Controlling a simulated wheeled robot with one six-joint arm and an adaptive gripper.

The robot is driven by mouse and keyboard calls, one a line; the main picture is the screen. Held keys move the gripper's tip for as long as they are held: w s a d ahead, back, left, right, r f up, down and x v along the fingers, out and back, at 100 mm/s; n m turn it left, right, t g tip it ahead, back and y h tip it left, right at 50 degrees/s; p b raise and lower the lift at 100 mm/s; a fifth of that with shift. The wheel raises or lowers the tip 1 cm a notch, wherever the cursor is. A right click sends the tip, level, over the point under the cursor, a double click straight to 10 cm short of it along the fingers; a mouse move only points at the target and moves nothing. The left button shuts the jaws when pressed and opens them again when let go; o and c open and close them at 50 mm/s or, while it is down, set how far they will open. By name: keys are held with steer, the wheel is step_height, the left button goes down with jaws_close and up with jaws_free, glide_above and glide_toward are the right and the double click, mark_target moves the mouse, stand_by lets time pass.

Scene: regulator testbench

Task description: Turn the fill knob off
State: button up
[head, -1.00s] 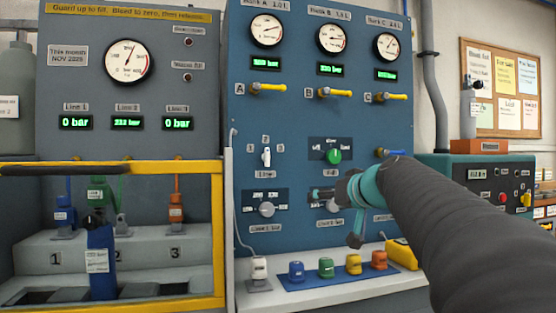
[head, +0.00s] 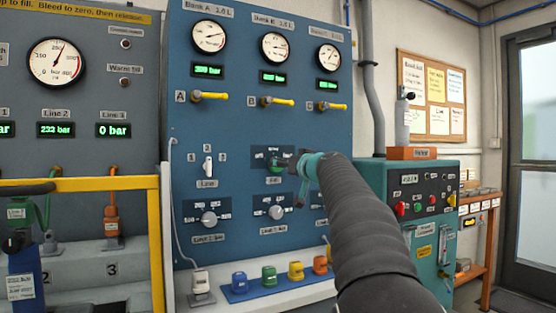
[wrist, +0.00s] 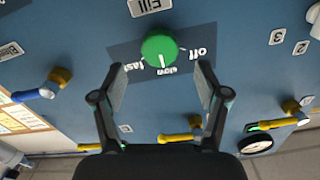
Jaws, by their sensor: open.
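The green fill knob (head: 276,166) is on the blue panel, partly hidden behind my gripper (head: 295,162) in the head view. In the wrist view, which shows the panel upside down, the fill knob (wrist: 159,48) is round. Its white mark points at "slow", between "fast" and "off". The "Fill" label (wrist: 151,5) is at the top edge there. My gripper (wrist: 159,76) is open and empty. Its two fingers appear on either side of the knob's position, just short of it in the picture. I see no contact.
A white line selector (head: 208,166) is left of the fill knob, and a grey limit knob (head: 276,212) is below it. Yellow-handled valves (head: 277,101) stick out above. A blue-handled valve (wrist: 45,90) shows in the wrist view. A shelf with coloured caps (head: 269,275) juts out below.

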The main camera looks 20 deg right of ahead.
steer(key=shift+w+a+p, duration=0.1)
steer(key=shift+w+p, duration=0.8)
steer(key=shift+w, duration=1.55)
steer(key=c, duration=1.2)
